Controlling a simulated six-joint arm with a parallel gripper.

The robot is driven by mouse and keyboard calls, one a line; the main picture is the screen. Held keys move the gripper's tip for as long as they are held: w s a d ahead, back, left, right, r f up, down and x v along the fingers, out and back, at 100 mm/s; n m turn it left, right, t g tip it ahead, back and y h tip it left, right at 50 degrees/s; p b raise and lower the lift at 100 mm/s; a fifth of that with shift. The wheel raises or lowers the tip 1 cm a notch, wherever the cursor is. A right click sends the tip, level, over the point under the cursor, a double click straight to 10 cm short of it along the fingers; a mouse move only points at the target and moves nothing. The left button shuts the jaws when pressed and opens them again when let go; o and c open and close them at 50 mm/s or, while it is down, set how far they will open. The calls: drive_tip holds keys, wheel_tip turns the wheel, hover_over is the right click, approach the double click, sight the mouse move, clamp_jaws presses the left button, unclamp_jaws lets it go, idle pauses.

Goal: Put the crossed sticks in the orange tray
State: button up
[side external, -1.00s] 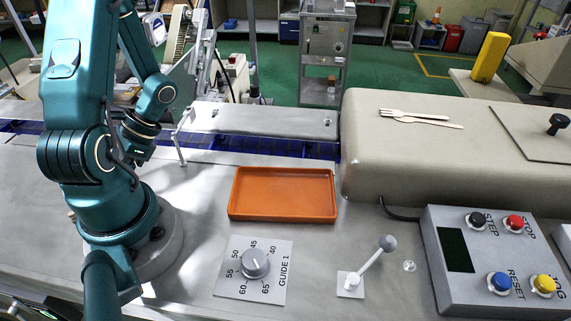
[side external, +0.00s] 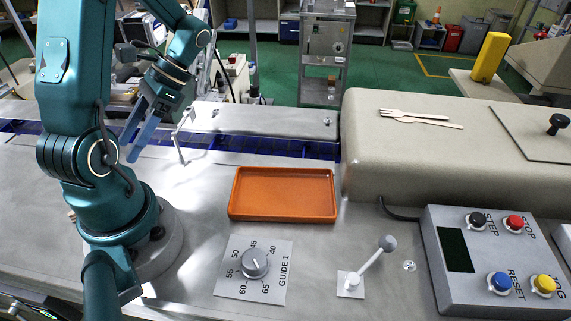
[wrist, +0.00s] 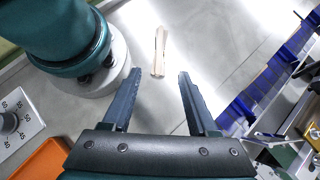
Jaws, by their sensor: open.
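In the wrist view, pale wooden sticks (wrist: 160,45) lie close together on the grey steel surface beside my round base, seeming to cross at a narrow angle. My gripper (wrist: 160,73) is open and empty, with the sticks showing ahead of and between its fingertips. In the side view my gripper (side external: 129,150) is above the surface behind my arm, fingers pointing down and left; the sticks are mostly or wholly hidden there. The orange tray (side external: 283,216) is empty on the surface right of my base. Its corner shows in the wrist view (wrist: 40,160).
A wooden fork and another utensil (side external: 420,118) lie on the beige cover (side external: 420,170). A guide dial (side external: 254,264), a lever (side external: 375,262) and a button box (side external: 490,265) stand in front. A blue conveyor (side external: 240,145) runs behind the tray.

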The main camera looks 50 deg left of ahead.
drive_tip(key=w+d+r+t, duration=0.3)
drive_tip(key=w+d+t, duration=0.1)
drive_tip(key=d+t, duration=0.3)
drive_tip(key=w+d+r+t, duration=0.4)
drive_tip(key=d+t, duration=0.3)
drive_tip(key=d, duration=0.2)
drive_tip(key=shift+w, duration=0.65)
drive_tip(key=shift+o, duration=0.6)
drive_tip(key=shift+d+r+t, duration=0.3)
drive_tip(key=shift+d+r, duration=0.05)
drive_tip(key=shift+d, duration=0.25)
